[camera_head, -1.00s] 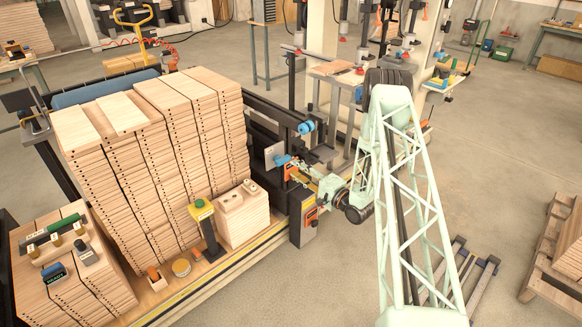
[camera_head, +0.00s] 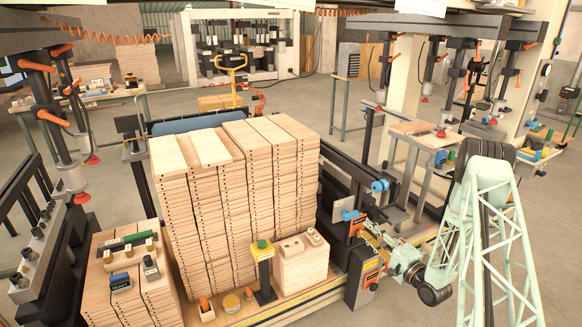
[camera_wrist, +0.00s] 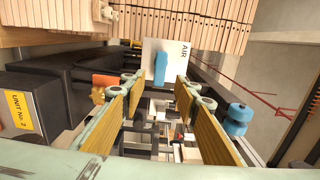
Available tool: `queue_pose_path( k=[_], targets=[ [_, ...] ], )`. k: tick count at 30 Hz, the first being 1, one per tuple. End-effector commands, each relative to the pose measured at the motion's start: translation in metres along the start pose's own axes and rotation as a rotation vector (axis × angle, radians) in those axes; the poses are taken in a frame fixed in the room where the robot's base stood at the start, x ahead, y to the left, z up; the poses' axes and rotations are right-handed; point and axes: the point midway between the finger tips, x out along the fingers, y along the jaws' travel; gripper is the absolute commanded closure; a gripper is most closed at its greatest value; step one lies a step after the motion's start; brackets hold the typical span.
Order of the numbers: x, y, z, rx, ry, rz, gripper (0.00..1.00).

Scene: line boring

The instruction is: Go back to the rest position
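My gripper (camera_wrist: 157,84) is open and empty in the wrist view, its two yellow-brown padded fingers well apart. A blue valve handle (camera_wrist: 160,67) on a white plate marked AIR (camera_wrist: 180,50) shows beyond the fingertips, between them in the picture; I see no contact. In the head view my gripper (camera_head: 374,238) is at the front right of the machine, close to the same blue handle (camera_head: 349,214) and above an orange-faced control box (camera_head: 368,275). My pale green lattice arm reaches it from the right.
Tall stacks of drilled boards (camera_head: 235,190) stand left of my gripper. A yellow-topped post (camera_head: 263,262) and a low board stack (camera_head: 302,262) are nearer. A blue round knob (camera_wrist: 238,115) and a UNIT No. 2 box (camera_wrist: 25,112) flank the fingers. Open floor (camera_head: 405,305) lies at the front right.

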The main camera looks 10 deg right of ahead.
Motion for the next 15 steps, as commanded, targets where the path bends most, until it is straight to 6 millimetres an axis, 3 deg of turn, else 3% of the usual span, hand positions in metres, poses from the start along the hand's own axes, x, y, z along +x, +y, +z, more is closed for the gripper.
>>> queue_pose_path(
  k=[8,15],
  targets=[
    [0.007,-0.009,-0.001,-0.031,0.001,0.019,0.72],
    [0.024,-0.03,-0.002,-0.114,0.002,0.075,0.72]
  ],
)
